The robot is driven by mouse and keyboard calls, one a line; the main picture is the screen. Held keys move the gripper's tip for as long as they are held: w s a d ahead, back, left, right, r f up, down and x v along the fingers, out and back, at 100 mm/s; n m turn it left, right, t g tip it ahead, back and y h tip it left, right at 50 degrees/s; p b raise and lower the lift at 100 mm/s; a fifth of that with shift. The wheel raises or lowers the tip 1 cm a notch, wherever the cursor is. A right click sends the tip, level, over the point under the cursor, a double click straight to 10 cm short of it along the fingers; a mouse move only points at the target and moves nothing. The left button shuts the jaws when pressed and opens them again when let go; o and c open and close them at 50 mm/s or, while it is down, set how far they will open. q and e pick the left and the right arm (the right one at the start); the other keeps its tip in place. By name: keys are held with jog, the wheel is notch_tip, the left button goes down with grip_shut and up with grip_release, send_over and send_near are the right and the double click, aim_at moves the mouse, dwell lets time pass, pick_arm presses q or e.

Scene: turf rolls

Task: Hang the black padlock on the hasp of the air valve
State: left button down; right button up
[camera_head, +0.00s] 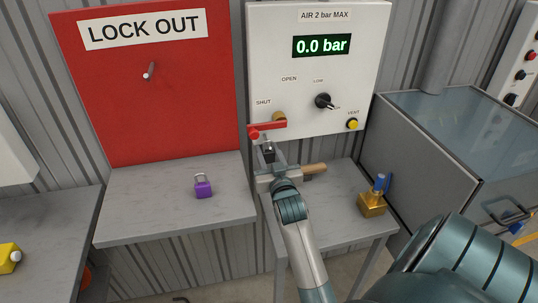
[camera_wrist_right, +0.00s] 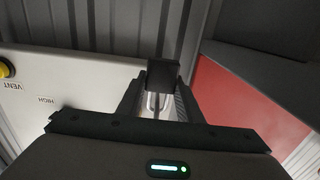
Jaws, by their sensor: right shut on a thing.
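The air valve with its red handle (camera_head: 270,126) is on the white air panel, by the word SHUT; the handle lies roughly level. My right gripper (camera_head: 269,164) is just below it, shut on the black padlock (camera_head: 268,152). The padlock is just beneath the handle's left part. In the right wrist view the black padlock (camera_wrist_right: 162,72) is between the fingers, its metal shackle partly visible. I cannot tell whether the shackle touches or passes through the hasp, which is too small to make out. My left gripper is in neither view.
A purple padlock (camera_head: 203,187) stands on the grey shelf (camera_head: 140,222) below the red LOCK OUT board (camera_head: 150,95), which has one bare peg (camera_head: 149,71).

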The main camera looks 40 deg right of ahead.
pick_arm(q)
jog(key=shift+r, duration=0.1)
pick_arm(e)
jog(key=shift+w+d+f, duration=0.15)
jog(key=shift+w, duration=0.1)
dwell(0.5)
jog(key=o, duration=1.3)
jog(key=shift+s, duration=0.1)
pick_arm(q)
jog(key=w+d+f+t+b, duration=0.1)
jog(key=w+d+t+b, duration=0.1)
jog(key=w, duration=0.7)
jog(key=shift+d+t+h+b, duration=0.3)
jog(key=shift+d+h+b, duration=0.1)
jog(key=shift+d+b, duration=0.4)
pick_arm(e)
jog(key=v, duration=1.7)
jog(key=shift+s, duration=0.1)
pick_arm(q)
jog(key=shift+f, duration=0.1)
